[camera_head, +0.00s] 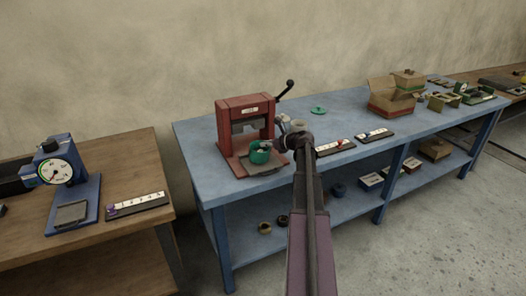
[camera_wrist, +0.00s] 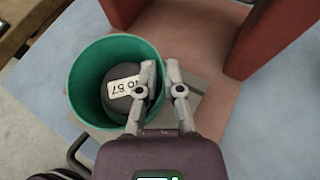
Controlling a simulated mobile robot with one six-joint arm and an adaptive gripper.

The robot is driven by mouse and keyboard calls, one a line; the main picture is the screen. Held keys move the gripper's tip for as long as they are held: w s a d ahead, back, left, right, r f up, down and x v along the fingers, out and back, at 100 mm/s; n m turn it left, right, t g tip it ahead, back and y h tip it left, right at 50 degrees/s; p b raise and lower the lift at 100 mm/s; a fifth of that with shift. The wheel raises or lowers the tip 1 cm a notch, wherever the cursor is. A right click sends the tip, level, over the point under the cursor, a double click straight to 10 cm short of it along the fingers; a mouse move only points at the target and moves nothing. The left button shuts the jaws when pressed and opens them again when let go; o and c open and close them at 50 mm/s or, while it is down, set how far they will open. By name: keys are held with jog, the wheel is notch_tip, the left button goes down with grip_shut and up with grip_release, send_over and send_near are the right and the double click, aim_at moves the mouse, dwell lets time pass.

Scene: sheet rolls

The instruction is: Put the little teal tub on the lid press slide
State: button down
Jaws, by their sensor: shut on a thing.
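The little teal tub (camera_head: 260,154) is upright in front of the red lid press (camera_head: 226,128), over the grey slide plate (camera_head: 266,170). In the wrist view the tub (camera_wrist: 75,88) is open at the top and holds a dark round thing (camera_wrist: 118,72) with a white label reading "40 57" or similar. My gripper (camera_wrist: 160,67) is shut on the tub's right wall, one finger inside and one outside. The slide plate (camera_wrist: 199,88) shows partly beneath the tub. I cannot tell whether the tub's base touches it.
The press uprights stand close behind the tub, and its black lever (camera_head: 285,90) rises to the right. A teal lid (camera_head: 318,110) and two number strips (camera_head: 336,147) lie to the right on the blue bench (camera_head: 205,175). A dial gauge (camera_head: 56,172) stands on the left wooden table.

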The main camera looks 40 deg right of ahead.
jog(key=shift+w+f, duration=0.15)
jog(key=shift+f, duration=0.45)
jog(key=shift+r, duration=0.15)
jog(key=c, duration=0.8)
grip_release()
jog(key=shift+s+d+r+p, duration=0.1)
jog(key=shift+s+r+p, duration=0.2)
jog(key=shift+s, duration=0.3)
jog(key=shift+p+v, duration=2.05)
jog(key=shift+v, duration=3.3)
